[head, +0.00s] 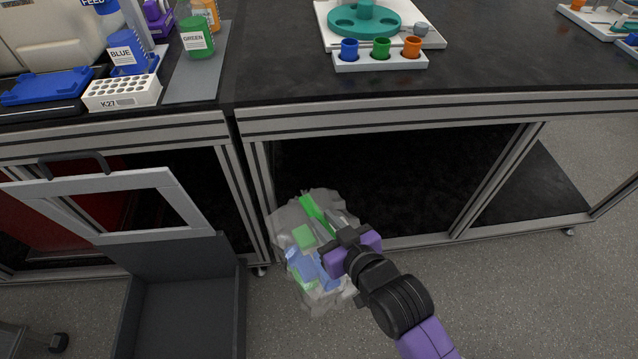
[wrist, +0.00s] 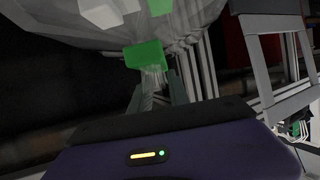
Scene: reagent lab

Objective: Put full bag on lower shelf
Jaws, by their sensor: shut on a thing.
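The full bag (head: 290,222) is a clear, crumpled sack with green, blue and white pieces inside. It hangs in front of the bench, below the worktop. My gripper (head: 337,240) is at its right side in the head view and shut on it. In the wrist view the bag (wrist: 190,30) fills the upper middle, and my gripper's fingers (wrist: 158,88) pinch its gathered film. The lower shelf (head: 545,185) shows as a dark board under the bench at the right; its left part lies in shadow behind the bag.
A dark open bin (head: 185,310) with a tilted grey frame (head: 110,183) stands at the left. Bench posts (head: 495,180) divide the dark opening under the worktop (head: 480,70). A white rack with colored cups (head: 380,62) stands near the worktop's front edge.

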